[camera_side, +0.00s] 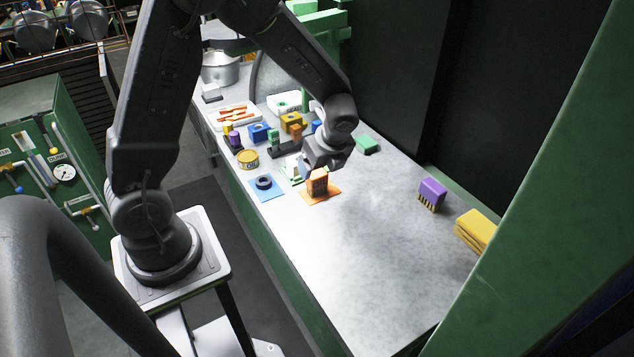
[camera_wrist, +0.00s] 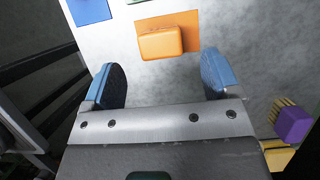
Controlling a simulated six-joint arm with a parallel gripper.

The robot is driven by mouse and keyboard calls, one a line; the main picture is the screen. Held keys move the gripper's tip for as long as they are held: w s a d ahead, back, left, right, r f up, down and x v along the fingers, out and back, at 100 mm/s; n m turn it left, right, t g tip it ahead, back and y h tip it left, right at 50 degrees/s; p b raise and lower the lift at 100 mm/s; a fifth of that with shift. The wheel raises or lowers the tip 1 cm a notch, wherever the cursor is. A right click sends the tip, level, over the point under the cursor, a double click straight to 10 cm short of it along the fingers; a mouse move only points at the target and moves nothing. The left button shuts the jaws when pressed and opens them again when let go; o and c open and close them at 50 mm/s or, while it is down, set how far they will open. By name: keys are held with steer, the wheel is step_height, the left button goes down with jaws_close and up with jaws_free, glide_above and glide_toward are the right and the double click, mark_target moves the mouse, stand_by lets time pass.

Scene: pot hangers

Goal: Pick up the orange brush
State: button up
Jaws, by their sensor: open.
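The orange brush (camera_side: 318,183) stands as a small block on an orange square mat (camera_side: 322,198) on the grey bench. In the wrist view the brush (camera_wrist: 160,42) shows from above, with a rounded orange back, on its mat (camera_wrist: 183,17); its bristles cannot be made out there. My gripper (camera_side: 308,168) is above and just beside the brush in the side view. In the wrist view my gripper (camera_wrist: 161,66) is open and empty, its two blue-backed fingers wide apart, with the brush ahead of the fingertips and between their lines.
A blue mat (camera_side: 266,188) with a black ring lies left of the orange mat. A yellow tin (camera_side: 247,159) and several coloured blocks stand behind. A purple brush (camera_side: 432,193) and folded yellow cloth (camera_side: 475,230) lie to the right. The front of the bench is clear.

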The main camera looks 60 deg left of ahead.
mark_target(318, 174)
steer(key=x, duration=0.7)
steer(key=shift+f, duration=0.25)
steer(key=c, duration=1)
steer(key=shift+c, duration=0.2)
steer(key=shift+r, duration=0.1)
